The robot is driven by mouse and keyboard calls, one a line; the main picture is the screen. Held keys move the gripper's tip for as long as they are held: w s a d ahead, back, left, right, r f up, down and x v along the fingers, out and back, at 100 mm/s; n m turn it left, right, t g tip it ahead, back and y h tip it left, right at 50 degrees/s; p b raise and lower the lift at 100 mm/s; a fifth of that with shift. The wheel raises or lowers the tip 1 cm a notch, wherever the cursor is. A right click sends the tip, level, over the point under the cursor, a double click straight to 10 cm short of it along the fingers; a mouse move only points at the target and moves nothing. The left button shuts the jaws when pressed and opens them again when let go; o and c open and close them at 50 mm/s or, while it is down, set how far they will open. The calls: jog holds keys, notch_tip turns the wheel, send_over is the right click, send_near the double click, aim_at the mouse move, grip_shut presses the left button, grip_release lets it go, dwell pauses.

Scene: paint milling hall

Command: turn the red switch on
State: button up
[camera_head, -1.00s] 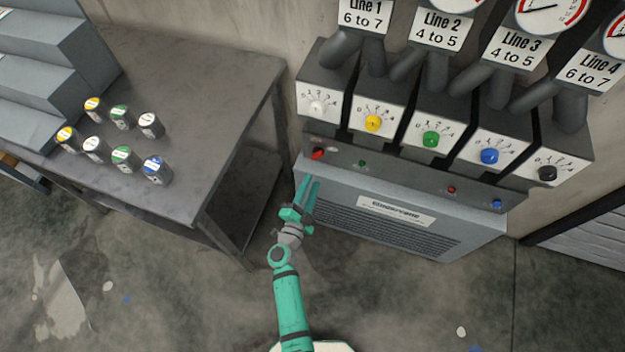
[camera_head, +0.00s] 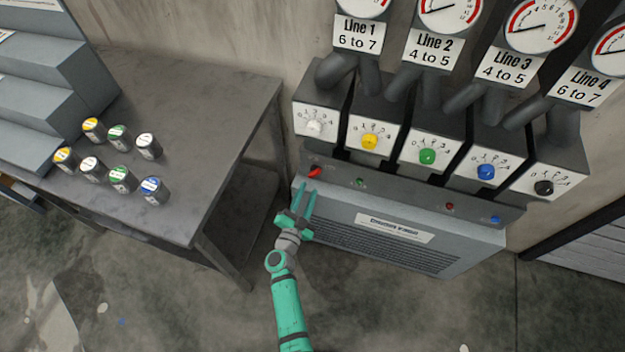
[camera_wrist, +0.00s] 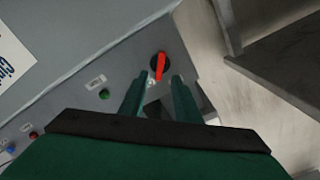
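The red switch (camera_head: 314,172) is a small red lever at the left end of the dark strip on the grey machine. In the wrist view the red switch (camera_wrist: 160,66) shows just beyond and between my fingertips, its lever on a dark round base. My gripper (camera_head: 305,190) has two green fingers, spread apart with nothing between them, just below the switch in the head view. In the wrist view my gripper (camera_wrist: 162,82) is open. I cannot tell whether the fingers touch the switch. The label beside it is too small to read.
On the same strip are a green button (camera_head: 360,182), a red button (camera_head: 449,206) and a blue button (camera_head: 494,219). Coloured dials, such as the white dial (camera_head: 314,126), sit above. A dark table (camera_head: 190,110) with several paint cans stands at left.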

aim_at(315, 175)
jog(key=x, duration=0.6)
jog(key=shift+w, duration=0.1)
jog(key=shift+d, duration=0.1)
